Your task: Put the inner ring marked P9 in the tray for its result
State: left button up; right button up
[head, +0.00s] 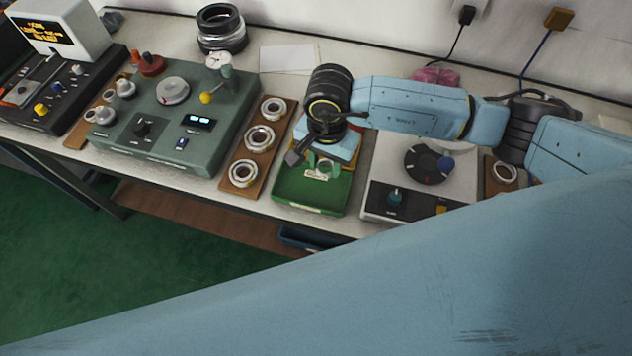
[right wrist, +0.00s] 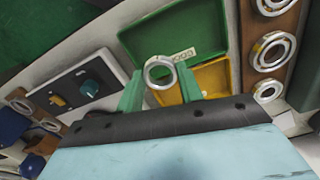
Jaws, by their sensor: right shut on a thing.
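My right gripper (head: 322,165) is over the trays in the head view. In the right wrist view its green fingers (right wrist: 160,88) are shut on a shiny metal ring (right wrist: 159,72), held between the tips. I cannot read a mark on this ring. Below it, the green tray (right wrist: 160,40) has a white label on its edge, and the yellow tray (right wrist: 213,78) lies beside it. In the head view the green tray (head: 300,197) is at the table's front, and the gripper mostly covers the yellow one behind. My left gripper is out of view.
A wooden board (head: 240,163) with three rings lies left of the trays. A green-grey instrument (head: 165,150) stands farther left. A pale device with a dark dial (head: 425,165) stands right of the trays. A dark blue bin (head: 305,238) is below the table edge.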

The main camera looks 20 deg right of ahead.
aim_at(324, 191)
notch_tip(324, 191, down, 9)
jog(key=shift+f, duration=0.15)
dwell(0.4)
jog(key=shift+f, duration=0.15)
jog(key=o, duration=1)
jog(key=shift+r, duration=0.2)
notch_tip(324, 191, up, 12)
